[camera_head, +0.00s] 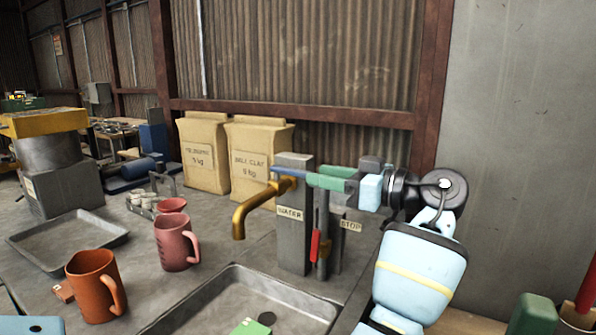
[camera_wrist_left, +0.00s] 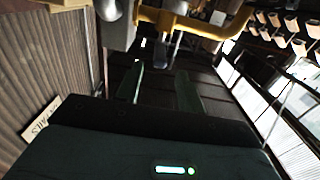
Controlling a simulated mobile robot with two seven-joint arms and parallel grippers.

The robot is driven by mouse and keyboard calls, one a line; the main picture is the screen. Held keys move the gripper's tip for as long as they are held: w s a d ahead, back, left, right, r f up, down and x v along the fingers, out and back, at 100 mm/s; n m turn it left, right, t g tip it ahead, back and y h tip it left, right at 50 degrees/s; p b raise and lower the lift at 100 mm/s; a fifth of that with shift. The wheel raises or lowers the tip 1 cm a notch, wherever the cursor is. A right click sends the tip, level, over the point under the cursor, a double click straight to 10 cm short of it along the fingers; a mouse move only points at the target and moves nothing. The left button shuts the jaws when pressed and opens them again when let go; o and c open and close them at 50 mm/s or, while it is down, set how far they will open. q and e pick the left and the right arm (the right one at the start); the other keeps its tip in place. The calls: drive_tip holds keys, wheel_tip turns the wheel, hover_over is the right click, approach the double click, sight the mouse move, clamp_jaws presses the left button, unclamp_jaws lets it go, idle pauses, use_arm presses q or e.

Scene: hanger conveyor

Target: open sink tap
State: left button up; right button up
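The sink tap's brass spout (camera_head: 255,205) curves out over the grey basin and points down, with no water showing. It is fixed to a grey post (camera_head: 293,240) labelled WATER. A small blue part (camera_head: 284,184) sits at the top of the spout. My left gripper (camera_head: 314,176) reaches across from the right at the top of the post. Its green fingers lie beside the tap top. In the left wrist view the fingers (camera_wrist_left: 160,85) stand apart, with no held object clear between them. Whether they touch the tap cannot be told. My right gripper is not seen.
A red handle (camera_head: 315,246) and a STOP label (camera_head: 351,226) are just below my left gripper. Two paper bags (camera_head: 252,165) stand behind the tap. Mugs (camera_head: 176,245) and a grey tray (camera_head: 66,240) are on the left. The basin (camera_head: 270,298) lies in front.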

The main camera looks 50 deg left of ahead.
sight(279, 167)
use_arm(q)
drive_tip(key=p+x, duration=0.1)
drive_tip(key=x, duration=0.6)
drive_tip(key=shift+a+f, duration=0.1)
drive_tip(key=shift+a, duration=0.1)
clamp_jaws()
